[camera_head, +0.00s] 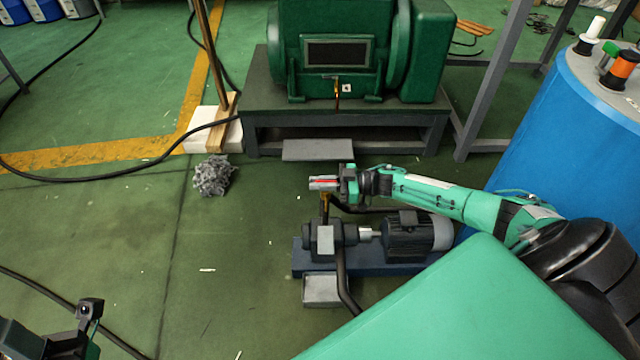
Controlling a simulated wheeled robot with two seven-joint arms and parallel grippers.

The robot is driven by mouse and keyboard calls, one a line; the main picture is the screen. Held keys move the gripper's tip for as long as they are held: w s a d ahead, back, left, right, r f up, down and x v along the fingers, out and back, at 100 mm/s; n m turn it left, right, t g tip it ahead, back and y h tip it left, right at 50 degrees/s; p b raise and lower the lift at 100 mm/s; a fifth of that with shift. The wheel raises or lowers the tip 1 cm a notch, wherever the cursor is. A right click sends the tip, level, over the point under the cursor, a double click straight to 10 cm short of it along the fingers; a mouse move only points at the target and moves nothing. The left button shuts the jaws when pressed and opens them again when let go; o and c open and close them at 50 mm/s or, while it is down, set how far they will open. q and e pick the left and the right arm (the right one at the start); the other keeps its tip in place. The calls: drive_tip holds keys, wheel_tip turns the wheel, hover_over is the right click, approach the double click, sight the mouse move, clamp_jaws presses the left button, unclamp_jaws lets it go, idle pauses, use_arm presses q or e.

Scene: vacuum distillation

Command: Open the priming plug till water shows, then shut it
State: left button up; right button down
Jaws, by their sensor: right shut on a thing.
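A small pump (328,238) with a dark body stands on the floor, coupled to a dark motor (415,235) on a blue base. A brass-coloured neck (325,205) rises from the top of the pump. My right gripper (322,184) is right above this neck, its arm coming in from the right. It is shut on a small part with red showing between the fingers, apparently the priming plug, which is mostly hidden. I cannot tell whether the plug is seated, and no water is visible. Part of my left arm's end (85,320) shows at the bottom left; its fingers are not clear.
A large green machine (350,50) stands on a grey plinth behind the pump. A blue drum (570,120) is at the right. A grey tangled clump (213,176) lies on the floor at left. Black hoses (110,178) cross the floor. The left floor is mostly clear.

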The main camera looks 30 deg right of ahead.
drive_tip(key=shift+r, duration=0.1)
drive_tip(key=c, duration=1.5)
unclamp_jaws()
drive_tip(key=p+v, duration=0.2)
drive_tip(key=v, duration=1.1)
drive_tip(key=shift+s+d, duration=0.1)
drive_tip(key=shift+d, duration=0.25)
